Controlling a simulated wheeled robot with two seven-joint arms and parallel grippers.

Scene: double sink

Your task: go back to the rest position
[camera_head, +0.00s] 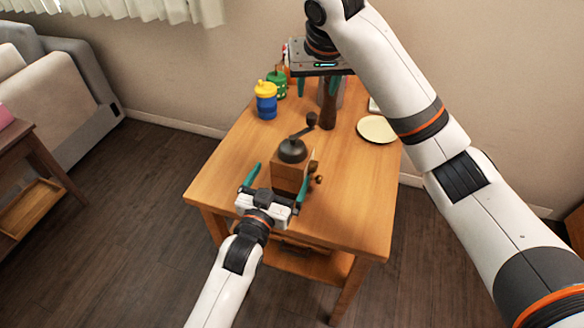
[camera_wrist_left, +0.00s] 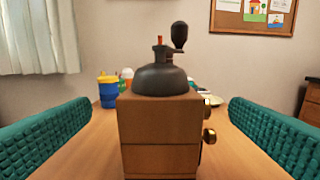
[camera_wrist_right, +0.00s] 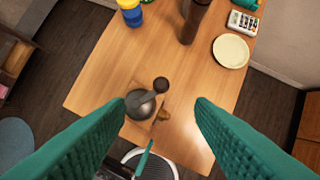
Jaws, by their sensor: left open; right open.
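A wooden coffee grinder (camera_head: 289,178) with a dark domed top and a crank stands upright near the table's front edge. My left gripper (camera_head: 282,172) is open, with its teal fingers on either side of the grinder. The left wrist view shows the grinder (camera_wrist_left: 160,132) between the fingers, with a gap on each side. My right gripper (camera_head: 318,91) is open over the far part of the table, pointing down beside a dark brown mill (camera_head: 328,110). In the right wrist view nothing is between its fingers (camera_wrist_right: 158,103), and the grinder (camera_wrist_right: 143,108) shows well below.
The wooden table (camera_head: 225,172) also holds a blue and yellow cup (camera_head: 266,103), a green container (camera_head: 278,84) and a pale plate (camera_head: 377,129). The right wrist view shows a white calculator-like device (camera_wrist_right: 243,22). The table's left-middle area is clear. A wall stands behind.

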